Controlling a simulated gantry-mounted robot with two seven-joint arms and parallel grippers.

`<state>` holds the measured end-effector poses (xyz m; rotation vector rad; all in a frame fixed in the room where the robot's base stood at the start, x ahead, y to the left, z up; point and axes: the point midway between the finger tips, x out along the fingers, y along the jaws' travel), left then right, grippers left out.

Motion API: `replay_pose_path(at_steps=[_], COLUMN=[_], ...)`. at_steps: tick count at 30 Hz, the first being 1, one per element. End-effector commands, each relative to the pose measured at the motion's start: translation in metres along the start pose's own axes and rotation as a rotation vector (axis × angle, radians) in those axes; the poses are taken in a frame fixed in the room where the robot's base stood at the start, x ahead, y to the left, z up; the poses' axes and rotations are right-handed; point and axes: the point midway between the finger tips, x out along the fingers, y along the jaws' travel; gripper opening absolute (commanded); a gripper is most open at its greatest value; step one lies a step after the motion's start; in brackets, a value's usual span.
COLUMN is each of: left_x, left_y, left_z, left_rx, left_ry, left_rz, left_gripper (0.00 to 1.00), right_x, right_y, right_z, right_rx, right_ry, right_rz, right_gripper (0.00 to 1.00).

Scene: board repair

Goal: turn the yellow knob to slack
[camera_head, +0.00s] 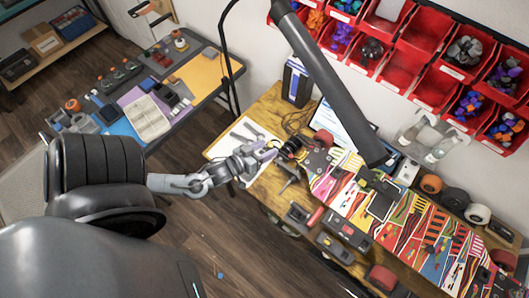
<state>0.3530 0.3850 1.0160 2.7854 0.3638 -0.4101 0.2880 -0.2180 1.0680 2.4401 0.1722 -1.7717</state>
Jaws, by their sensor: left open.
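I cannot make out a yellow knob in the head view. My left gripper (268,153) reaches in from the left over the near left part of the wooden workbench (265,112). It is open, with its fingertips close to a dark round part (290,146) at the left end of the colourful mat. I cannot tell whether they touch. The fingers and wrist hide some of the bench there. My right gripper is not in view.
A thick dark tube (330,80) hangs across the bench. A patterned mat (345,168) holds tools and devices. Tape rolls (431,184) lie at the right. Red bins (435,88) line the wall. A grey side table (212,98) stands at upper left, with floor between.

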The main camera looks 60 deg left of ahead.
Motion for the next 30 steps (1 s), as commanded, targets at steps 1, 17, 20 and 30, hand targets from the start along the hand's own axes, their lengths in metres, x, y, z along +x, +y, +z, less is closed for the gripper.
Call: replay_pose_path(at_steps=[1, 17, 20, 30], left_x=[0.006, 0.009, 0.021, 0.072], left_y=[-0.031, -0.1, -0.099, -0.097], left_z=[0.032, 0.094, 0.093, 0.098], left_rx=[0.068, 0.295, 0.295, 0.295], left_ry=[0.011, -0.078, -0.076, -0.076], left_rz=[0.015, 0.045, 0.045, 0.044], left_gripper=[0.54, 0.54, 0.54, 0.54], right_x=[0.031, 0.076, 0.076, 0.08], right_y=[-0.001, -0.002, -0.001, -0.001], right_z=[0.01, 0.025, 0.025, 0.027], right_rx=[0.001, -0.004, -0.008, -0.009], right_ry=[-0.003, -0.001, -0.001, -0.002], right_rz=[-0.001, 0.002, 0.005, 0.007], right_gripper=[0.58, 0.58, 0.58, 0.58])
